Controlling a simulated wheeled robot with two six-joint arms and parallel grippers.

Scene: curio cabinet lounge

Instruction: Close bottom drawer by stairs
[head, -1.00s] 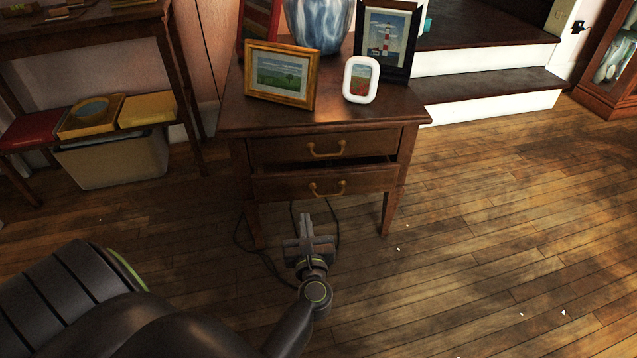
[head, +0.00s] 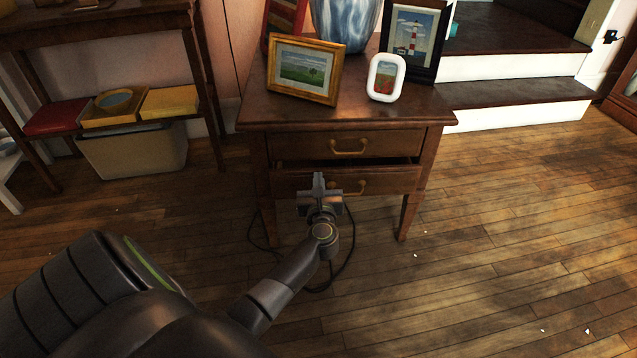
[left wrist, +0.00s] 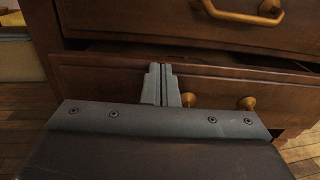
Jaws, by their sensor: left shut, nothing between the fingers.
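A dark wooden side table with two drawers stands by white-fronted stairs (head: 512,67). Its bottom drawer (head: 398,180) sticks out a little, with a dark gap above its front. The top drawer (head: 398,143) looks shut. My left gripper (head: 318,180) is shut and empty, in front of the left-middle part of the bottom drawer, left of its brass handle (head: 362,187). In the left wrist view the closed fingertips (left wrist: 160,70) overlap the bottom drawer's front (left wrist: 100,78), beside the handle's knobs; I cannot tell whether they touch it. My right gripper is out of view.
Framed pictures (head: 306,69) and a blue-white vase (head: 345,25) stand on the tabletop. A black cable (head: 345,262) lies on the floor below. A shelf table with a bin (head: 132,151) stands at left.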

